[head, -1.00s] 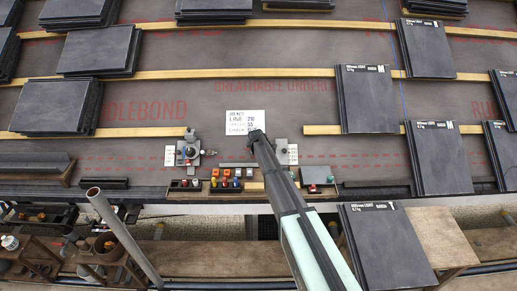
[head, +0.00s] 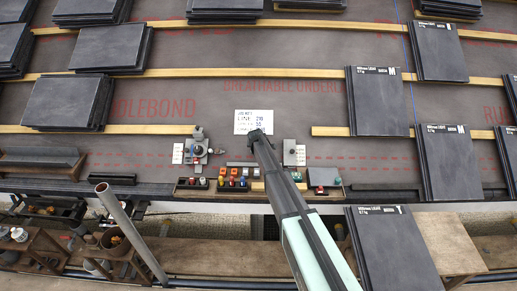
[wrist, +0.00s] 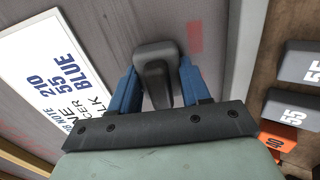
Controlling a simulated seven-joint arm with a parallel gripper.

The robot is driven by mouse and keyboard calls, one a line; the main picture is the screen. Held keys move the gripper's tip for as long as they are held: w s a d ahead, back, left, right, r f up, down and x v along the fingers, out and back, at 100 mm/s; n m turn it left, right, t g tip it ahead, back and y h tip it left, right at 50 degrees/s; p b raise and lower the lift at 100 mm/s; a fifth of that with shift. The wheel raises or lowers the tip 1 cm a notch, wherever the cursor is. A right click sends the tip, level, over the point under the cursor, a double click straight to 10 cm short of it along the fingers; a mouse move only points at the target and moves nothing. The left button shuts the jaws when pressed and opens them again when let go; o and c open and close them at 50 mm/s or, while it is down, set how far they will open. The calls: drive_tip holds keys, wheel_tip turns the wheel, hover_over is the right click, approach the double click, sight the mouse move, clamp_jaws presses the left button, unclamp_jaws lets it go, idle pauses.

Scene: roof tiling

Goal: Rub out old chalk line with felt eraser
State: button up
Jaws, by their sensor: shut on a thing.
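My gripper (wrist: 158,88) has two blue fingers shut on a dark grey, rounded block with a handle, which looks like the felt eraser (wrist: 155,52). In the head view my gripper (head: 257,134) is at the lower edge of the white job note, and the eraser is too small to make out there. A thin blue line (head: 411,48) runs up the grey underlay at the upper right, well away from my gripper. I cannot tell whether it is the old chalk line. No blue line shows near the eraser in the wrist view.
The job note (head: 254,116) lies on the underlay (head: 240,63). A tray of coloured pieces (head: 232,183) is below my gripper. Stacks of dark slates (head: 376,100) stand left and right on wooden battens (head: 270,73). Grey numbered blocks (wrist: 288,105) sit at right in the wrist view.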

drive_tip(key=shift+a+r, duration=0.1)
drive_tip(key=shift+a, duration=0.7)
drive_tip(key=shift+a, duration=0.1)
drive_tip(key=shift+a, duration=0.95)
wheel_tip(320, 180, up, 8)
drive_tip(key=s, duration=0.3)
drive_tip(key=shift+w, duration=0.1)
idle(0.6)
